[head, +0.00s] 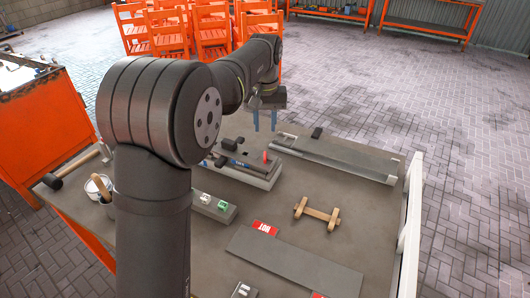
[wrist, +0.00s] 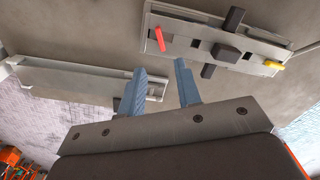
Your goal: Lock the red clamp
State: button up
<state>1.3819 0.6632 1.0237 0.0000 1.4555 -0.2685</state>
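The red clamp (head: 265,156) is a small red lever on a grey fixture (head: 259,180) in the middle of the table. It also shows in the wrist view as a red lever (wrist: 160,39), slanted, near the left end of the plate. My gripper (head: 265,120) points down and hangs above the table, near the fixture and apart from the clamp. In the wrist view the two blue fingers (wrist: 158,85) are spread with nothing between them, and the clamp lies beyond them. A yellow lever (wrist: 274,66) sits at the plate's other end.
A long grey rail fixture (head: 335,154) lies at the table's back right. A wooden piece (head: 317,214) and a grey plate (head: 290,262) lie nearer. A hammer (head: 60,178) and a white cup (head: 98,187) are at left. A white board (head: 411,205) edges the right side.

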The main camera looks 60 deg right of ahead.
aim_at(265, 156)
notch_tip(265, 156, down, 11)
jog(key=shift+f, duration=0.1)
dwell(0.3)
grip_shut()
